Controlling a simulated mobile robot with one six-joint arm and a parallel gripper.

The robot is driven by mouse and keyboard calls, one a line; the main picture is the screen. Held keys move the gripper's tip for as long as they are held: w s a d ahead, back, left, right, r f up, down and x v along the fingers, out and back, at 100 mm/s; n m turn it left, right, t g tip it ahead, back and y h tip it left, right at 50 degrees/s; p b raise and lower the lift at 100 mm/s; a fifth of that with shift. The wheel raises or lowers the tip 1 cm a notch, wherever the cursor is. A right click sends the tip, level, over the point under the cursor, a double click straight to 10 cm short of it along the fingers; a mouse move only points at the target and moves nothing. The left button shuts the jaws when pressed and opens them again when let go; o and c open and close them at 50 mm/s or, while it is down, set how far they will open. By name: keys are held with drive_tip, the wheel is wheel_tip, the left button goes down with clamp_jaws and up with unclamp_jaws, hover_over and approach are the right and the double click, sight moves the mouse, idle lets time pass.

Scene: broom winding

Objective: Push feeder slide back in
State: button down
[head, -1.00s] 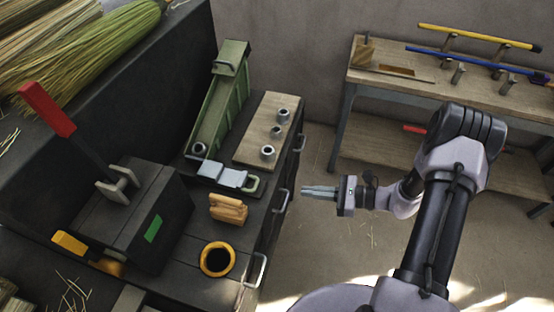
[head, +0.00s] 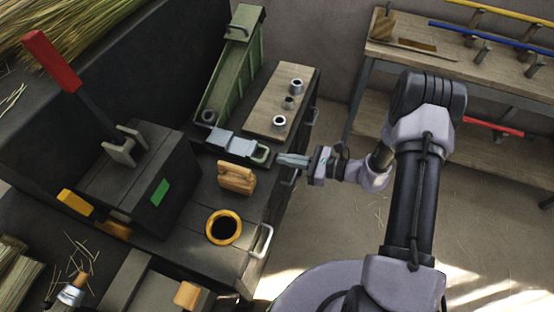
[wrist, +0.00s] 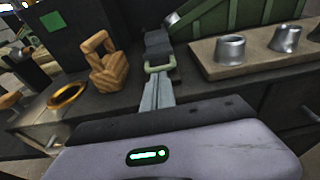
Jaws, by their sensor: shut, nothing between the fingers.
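The feeder slide (head: 232,143) is a flat dark slide carrying pale grey blocks, with a pale green loop handle (head: 263,154) on its right end. It sticks out from the foot of the green sloped feeder trough (head: 235,75) on the bench. My gripper (head: 280,160) is shut and empty, its fingertips just right of the handle and very close to it. In the wrist view my fingers (wrist: 156,92) point at the handle (wrist: 160,64), with the dark slide (wrist: 158,42) behind it. I cannot tell whether they touch.
A wooden block with a handle (head: 237,179) and a yellow-rimmed round opening (head: 223,227) are in front of the slide. A board with metal cups (head: 285,100) lies behind. A red-handled lever (head: 70,80) stands left. Drawer handles line the bench edge (head: 262,240).

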sight(233, 145)
drive_tip(key=x, duration=0.3)
drive_tip(key=shift+b, duration=0.35)
drive_tip(key=r+x, duration=0.1)
drive_tip(key=x, duration=0.3)
drive_tip(key=b+x, duration=0.1)
drive_tip(key=x, duration=0.4)
drive_tip(key=r+x, duration=0.1)
drive_tip(key=x, duration=0.3)
drive_tip(key=shift+w+a+r, duration=0.15)
drive_tip(key=shift+a+r, duration=0.15)
drive_tip(key=shift+a, duration=0.25)
drive_tip(key=shift+r, duration=0.1)
drive_tip(key=shift+w+d, duration=0.1)
drive_tip(key=shift+d, duration=0.05)
drive_tip(key=shift+d, duration=0.3)
drive_tip(key=p+v, duration=0.2)
drive_tip(key=v, duration=1.1)
drive_tip(key=shift+a, duration=0.1)
drive_tip(key=shift+s+d, duration=0.3)
